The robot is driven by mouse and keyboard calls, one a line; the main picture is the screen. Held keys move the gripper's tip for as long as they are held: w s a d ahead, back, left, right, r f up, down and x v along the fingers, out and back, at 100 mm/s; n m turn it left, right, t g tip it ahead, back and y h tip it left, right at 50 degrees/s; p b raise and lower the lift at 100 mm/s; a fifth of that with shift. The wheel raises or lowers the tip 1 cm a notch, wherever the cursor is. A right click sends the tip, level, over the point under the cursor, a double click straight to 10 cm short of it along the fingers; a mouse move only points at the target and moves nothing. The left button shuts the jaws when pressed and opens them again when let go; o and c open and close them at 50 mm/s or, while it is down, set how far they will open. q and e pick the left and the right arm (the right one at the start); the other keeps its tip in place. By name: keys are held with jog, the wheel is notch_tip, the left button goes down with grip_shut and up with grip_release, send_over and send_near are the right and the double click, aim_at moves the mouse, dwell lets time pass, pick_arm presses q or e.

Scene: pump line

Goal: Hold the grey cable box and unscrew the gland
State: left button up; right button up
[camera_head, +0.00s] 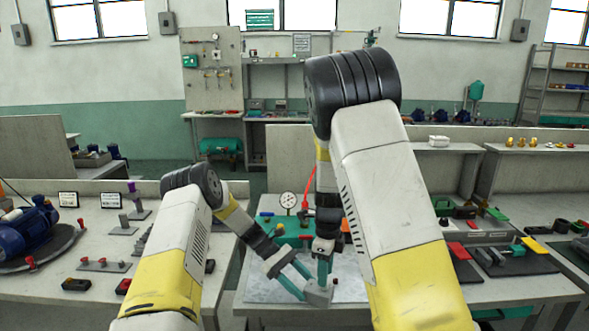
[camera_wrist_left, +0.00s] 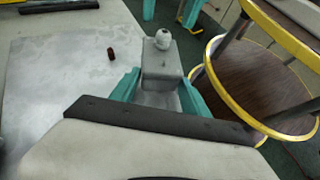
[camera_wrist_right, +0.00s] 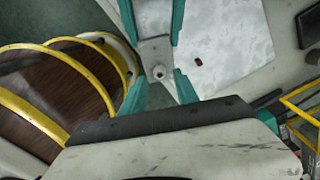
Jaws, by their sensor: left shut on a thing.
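The grey cable box (camera_head: 318,295) is at the front edge of the middle bench. My left gripper (camera_head: 303,287) is shut on it, with teal fingers along its sides in the left wrist view (camera_wrist_left: 160,90). The pale, rounded gland (camera_wrist_left: 162,40) sticks out of the box's end and also shows in the right wrist view (camera_wrist_right: 158,73). My right gripper (camera_head: 323,272) points down over the box from above. Its teal fingers (camera_wrist_right: 160,90) are spread, with a gap between them near the gland; I see no contact with it.
A pale metal sheet (camera_wrist_left: 60,90) covers the bench beside the box, with a small brown piece (camera_wrist_left: 110,54) on it. A dial gauge (camera_head: 288,200) stands behind. A round, yellow-rimmed brown stand (camera_wrist_left: 262,80) is close by. Side benches carry a blue pump (camera_head: 28,230) and coloured parts.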

aim_at(319, 294)
jog(key=shift+f, duration=1.6)
jog(key=shift+c, duration=0.3)
grip_shut()
